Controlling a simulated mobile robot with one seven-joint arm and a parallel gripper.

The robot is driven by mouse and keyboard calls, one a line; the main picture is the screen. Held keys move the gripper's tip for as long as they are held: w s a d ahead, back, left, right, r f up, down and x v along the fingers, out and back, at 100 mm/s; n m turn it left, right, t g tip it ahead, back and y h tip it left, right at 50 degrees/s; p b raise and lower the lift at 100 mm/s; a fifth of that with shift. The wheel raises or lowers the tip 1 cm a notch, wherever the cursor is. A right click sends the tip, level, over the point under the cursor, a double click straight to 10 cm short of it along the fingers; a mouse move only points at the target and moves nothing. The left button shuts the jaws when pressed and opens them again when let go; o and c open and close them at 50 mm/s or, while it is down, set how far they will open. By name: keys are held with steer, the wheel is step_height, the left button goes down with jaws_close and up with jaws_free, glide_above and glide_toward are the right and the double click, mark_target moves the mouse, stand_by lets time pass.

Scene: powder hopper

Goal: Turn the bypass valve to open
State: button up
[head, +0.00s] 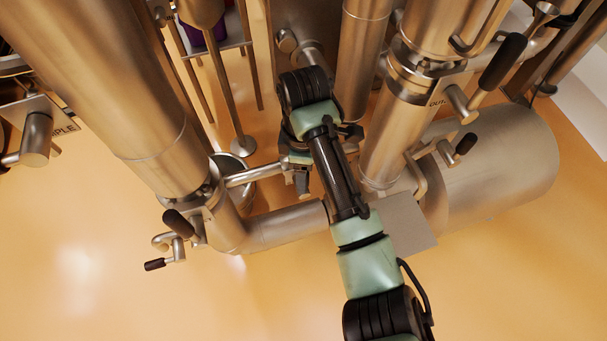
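No label reading bypass shows, so I cannot tell for sure which valve is the bypass valve. A valve with black-gripped handles (177,224) sits at the lower left, where a large vertical pipe meets an elbow. A steel bar (250,175) runs from near that joint toward my gripper (302,184). My gripper points down among the pipes at the centre, below my bent wrist. It looks close to the bar's right end; I cannot tell whether they touch. Its fingers are small and partly hidden, so their opening is unclear.
A valve labelled "OUT…" (437,101) with a black-gripped lever (502,62) stands at the right. A plate ending "MPLE" (63,121) is at the left. A horizontal steel cylinder (500,165) lies at the right. The orange floor (90,275) is clear at the lower left.

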steer(key=shift+f, duration=0.5)
jaws_close()
stand_by(1.2)
